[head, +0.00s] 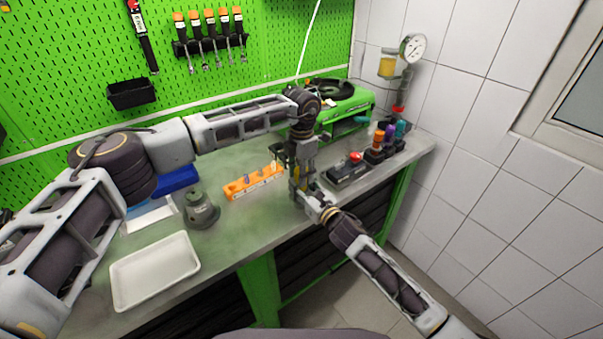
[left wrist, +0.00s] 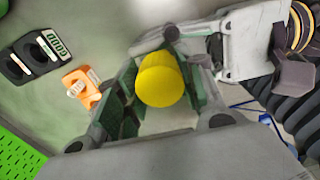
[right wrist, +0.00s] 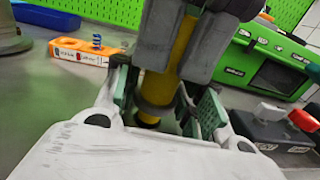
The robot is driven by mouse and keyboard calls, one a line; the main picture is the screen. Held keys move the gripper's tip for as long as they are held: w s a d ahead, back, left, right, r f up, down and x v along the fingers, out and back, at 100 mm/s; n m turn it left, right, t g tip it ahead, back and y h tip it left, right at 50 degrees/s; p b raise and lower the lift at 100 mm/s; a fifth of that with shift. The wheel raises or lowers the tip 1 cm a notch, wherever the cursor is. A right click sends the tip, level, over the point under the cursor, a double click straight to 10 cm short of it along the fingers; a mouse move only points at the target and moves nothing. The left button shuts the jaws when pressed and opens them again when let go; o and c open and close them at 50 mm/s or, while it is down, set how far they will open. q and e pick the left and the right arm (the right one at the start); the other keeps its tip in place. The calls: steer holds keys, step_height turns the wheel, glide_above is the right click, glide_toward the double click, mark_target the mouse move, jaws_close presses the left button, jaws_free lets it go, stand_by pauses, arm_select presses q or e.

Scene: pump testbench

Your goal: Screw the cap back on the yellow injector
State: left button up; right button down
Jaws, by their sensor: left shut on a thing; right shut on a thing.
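The yellow injector (right wrist: 182,45) stands roughly upright, slightly tilted, between my two grippers in the right wrist view. My right gripper (right wrist: 165,98) is shut around its lower body, and a dark ring shows near its bottom end. My left gripper (left wrist: 160,85) comes from above and is shut on the yellow cap (left wrist: 163,84), seen end-on as a round yellow shape. The left fingers hide where cap and body meet, so I cannot tell how far they are engaged. In the head view both the left gripper (head: 300,168) and right gripper (head: 312,200) hide the injector.
An orange rack (head: 254,182) with small parts lies left of the grippers. A dark box with a red knob (head: 350,168) and several coloured bottles (head: 385,140) stand right. A green machine (head: 345,103) is behind. A white tray (head: 155,270) lies front left.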

stand_by(0.3)
arm_select(q)
steer(key=o, duration=0.8)
steer(key=shift+o, duration=0.2)
steer(key=shift+r, duration=0.1)
steer(key=shift+r, duration=2.15)
steer(key=shift+f, duration=0.1)
steer(key=shift+c, duration=0.4)
